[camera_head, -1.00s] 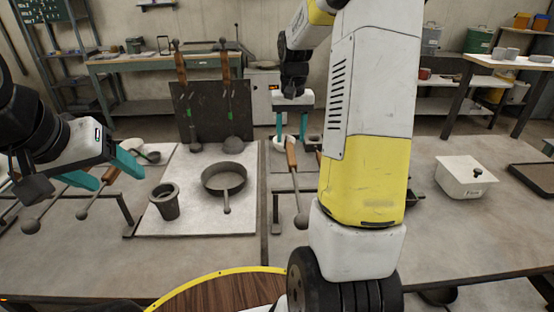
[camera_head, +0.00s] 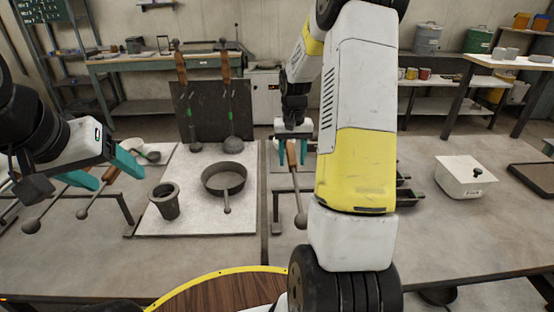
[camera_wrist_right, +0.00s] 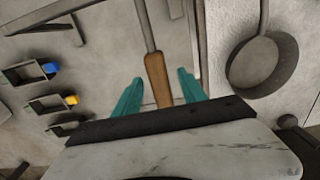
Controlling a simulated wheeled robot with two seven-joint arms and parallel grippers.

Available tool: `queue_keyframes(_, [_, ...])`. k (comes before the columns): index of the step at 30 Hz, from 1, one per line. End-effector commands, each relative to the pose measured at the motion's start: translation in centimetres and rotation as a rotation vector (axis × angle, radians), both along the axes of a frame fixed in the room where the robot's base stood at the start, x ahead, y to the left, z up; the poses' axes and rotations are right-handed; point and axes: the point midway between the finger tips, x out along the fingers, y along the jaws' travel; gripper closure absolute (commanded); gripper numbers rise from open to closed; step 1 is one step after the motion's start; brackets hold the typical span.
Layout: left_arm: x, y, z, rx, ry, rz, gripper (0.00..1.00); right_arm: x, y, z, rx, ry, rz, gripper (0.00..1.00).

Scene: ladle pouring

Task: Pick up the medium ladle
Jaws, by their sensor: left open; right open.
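Other ladles (camera_head: 82,213) are at the left; I cannot tell by size which is the medium one. My right gripper (camera_head: 293,158) is open, with its teal fingers on either side of the wooden handle. In the right wrist view the handle (camera_wrist_right: 157,78) lies between the open fingertips (camera_wrist_right: 160,80), apart from both; the bowl is out of that view. My left gripper (camera_head: 121,182) is open at the left.
A grey pan (camera_head: 224,179) and a crucible (camera_head: 164,201) stand on the pale board (camera_head: 190,222). Small moulds, one with a blue item (camera_wrist_right: 49,68), lie beside the right gripper. A white lidded box (camera_head: 466,180) stands at the right.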

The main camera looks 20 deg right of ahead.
Motion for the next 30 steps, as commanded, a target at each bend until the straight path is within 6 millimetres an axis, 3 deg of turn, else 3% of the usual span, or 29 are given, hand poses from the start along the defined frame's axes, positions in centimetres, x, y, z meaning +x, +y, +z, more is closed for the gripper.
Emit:
queue_keyframes(1, [0.00,0.00,0.00,0.000,0.000,0.000,0.33,0.00,0.00,0.02,0.000,0.000,0.000,0.53])
queue_keyframes(8, [0.00,0.00,0.00,0.000,0.000,0.000,0.33,-0.01,0.01,0.04,0.000,0.000,0.000,0.98])
queue_keyframes(9, [0.00,0.00,0.00,0.000,0.000,0.000,0.33,-0.01,0.00,0.04,0.000,0.000,0.000,1.00])
queue_keyframes(30, [0.00,0.00,0.00,0.000,0.000,0.000,0.33,-0.01,0.01,0.07,0.000,0.000,0.000,1.00])
